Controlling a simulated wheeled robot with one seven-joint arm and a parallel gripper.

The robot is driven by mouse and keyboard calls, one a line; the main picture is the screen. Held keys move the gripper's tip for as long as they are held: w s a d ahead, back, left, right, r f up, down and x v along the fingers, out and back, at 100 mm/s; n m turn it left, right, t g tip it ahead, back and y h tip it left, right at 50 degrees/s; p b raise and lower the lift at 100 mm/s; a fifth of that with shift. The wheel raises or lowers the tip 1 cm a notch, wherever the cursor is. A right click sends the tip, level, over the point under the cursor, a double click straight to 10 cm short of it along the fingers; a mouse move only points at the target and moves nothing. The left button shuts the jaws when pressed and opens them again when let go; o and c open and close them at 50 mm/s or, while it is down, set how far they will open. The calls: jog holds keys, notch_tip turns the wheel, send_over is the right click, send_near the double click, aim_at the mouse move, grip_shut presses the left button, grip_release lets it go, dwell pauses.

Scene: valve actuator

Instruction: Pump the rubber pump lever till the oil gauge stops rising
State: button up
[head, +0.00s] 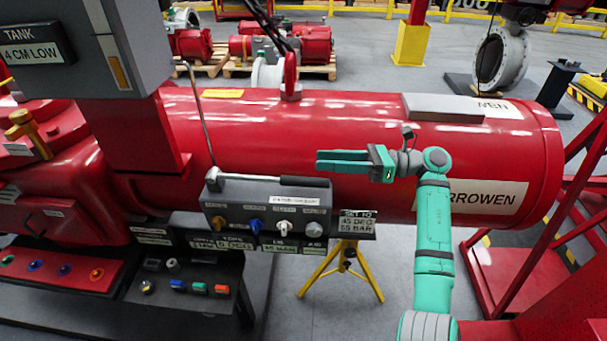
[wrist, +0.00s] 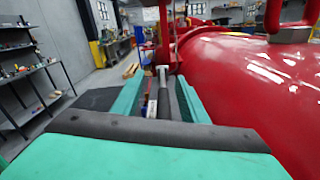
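The pump lever (head: 275,181) has a black rubber grip and lies nearly level along the top of a grey control box (head: 268,210) in the head view. My gripper (head: 319,161) points left, just above the lever's grip end in the picture. In the wrist view my gripper (wrist: 162,82) has its teal fingers apart, and the dark lever (wrist: 163,106) shows in the gap between them. I cannot tell whether it lies between the fingers or below them. An amber sight glass (head: 118,72), likely the oil gauge, is on the grey tank (head: 150,35) at upper left.
A large red cylinder (head: 370,120) runs behind the box and my arm. A thin metal rod (head: 199,112) rises behind the box. A yellow stand (head: 345,265) is under the cylinder.

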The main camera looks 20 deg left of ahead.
aim_at(325, 184)
jog(key=f, duration=0.8)
jog(key=shift+s+a, duration=0.15)
jog(key=shift+a, duration=0.2)
jog(key=x, duration=0.5)
jog(key=shift+s+a+r, duration=0.1)
jog(key=shift+a+r, duration=0.05)
jog(key=shift+a, duration=0.05)
jog(key=shift+x, duration=0.8)
grip_shut()
